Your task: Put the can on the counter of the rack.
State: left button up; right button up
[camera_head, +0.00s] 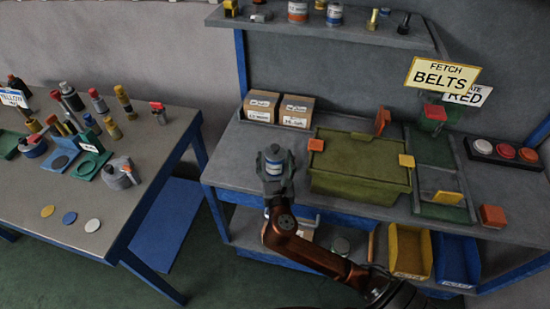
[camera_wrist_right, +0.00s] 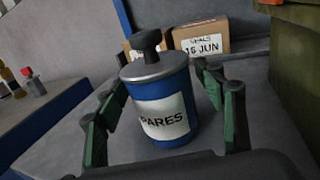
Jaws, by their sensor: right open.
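The can (camera_wrist_right: 162,105) is blue with a white label ending in "PARES", a grey lid and a dark knob. It stands upright on the grey counter (camera_head: 232,170) of the rack, left of a green crate. It also shows in the head view (camera_head: 273,167), partly covered by my gripper. My right gripper (camera_head: 274,160) is open, with a finger on each side of the can. In the wrist view a gap shows between the can and each green-padded finger. My left gripper is out of view.
Two cardboard boxes (camera_head: 278,108) stand behind the can. The green crate (camera_head: 360,185) is close on the right. Yellow (camera_head: 410,250) and blue (camera_head: 457,262) bins sit at the counter's front. A grey table (camera_head: 115,185) with bottles and tools is at the left.

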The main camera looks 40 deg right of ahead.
jog(key=shift+r, duration=0.15)
pick_arm(q)
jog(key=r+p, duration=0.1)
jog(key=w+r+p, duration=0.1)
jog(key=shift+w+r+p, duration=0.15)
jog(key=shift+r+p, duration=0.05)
jog(key=shift+p, duration=0.1)
pick_arm(e)
jog(key=v, duration=1.2)
dwell(0.6)
